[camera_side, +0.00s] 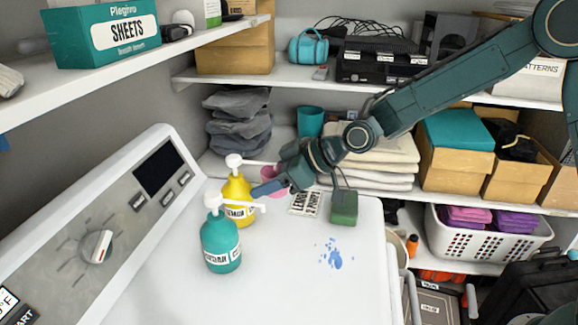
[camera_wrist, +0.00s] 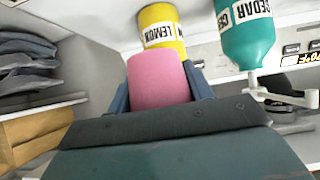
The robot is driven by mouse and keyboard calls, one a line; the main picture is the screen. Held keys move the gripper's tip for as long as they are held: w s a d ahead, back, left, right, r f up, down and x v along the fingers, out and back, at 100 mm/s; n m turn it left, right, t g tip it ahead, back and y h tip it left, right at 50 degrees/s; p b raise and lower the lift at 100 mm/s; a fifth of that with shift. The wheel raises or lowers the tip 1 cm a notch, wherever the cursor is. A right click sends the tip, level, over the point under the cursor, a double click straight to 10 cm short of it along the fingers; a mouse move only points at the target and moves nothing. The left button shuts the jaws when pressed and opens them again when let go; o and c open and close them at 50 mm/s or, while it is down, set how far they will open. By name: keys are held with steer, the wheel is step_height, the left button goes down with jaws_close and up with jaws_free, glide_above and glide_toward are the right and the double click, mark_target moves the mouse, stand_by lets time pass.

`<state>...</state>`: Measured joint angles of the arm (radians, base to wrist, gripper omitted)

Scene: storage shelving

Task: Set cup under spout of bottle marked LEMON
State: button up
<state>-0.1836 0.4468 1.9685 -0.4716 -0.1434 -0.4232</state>
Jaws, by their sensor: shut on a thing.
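My gripper (camera_side: 268,187) is shut on a pink cup (camera_side: 268,174), seen mostly behind my fingers in the side view. The cup also fills the middle of the wrist view (camera_wrist: 160,80), between my two fingers. The yellow bottle (camera_side: 236,190) stands on the white machine top; its label reads LEMON in the wrist view (camera_wrist: 162,32). Its white pump spout (camera_side: 258,163) points right, and the cup shows just below the spout's tip in the side view. Exact depth alignment I cannot tell. The cup's base is hidden.
A teal bottle marked CEDAR (camera_side: 221,246) stands in front of the yellow one, its spout also pointing right. A printed card (camera_side: 305,203), a green sponge (camera_side: 344,208) and a blue spill (camera_side: 334,254) lie to the right. The front of the white top (camera_side: 290,285) is clear.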

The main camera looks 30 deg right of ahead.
mark_target(254, 218)
steer(key=shift+f, duration=4.05)
steer(key=o, duration=1)
steer(key=shift+f, duration=0.1)
steer(key=shift+d+r, duration=0.1)
steer(key=shift+r, duration=0.15)
steer(key=v, duration=1)
steer(key=shift+s, duration=0.1)
steer(key=shift+v, duration=0.85)
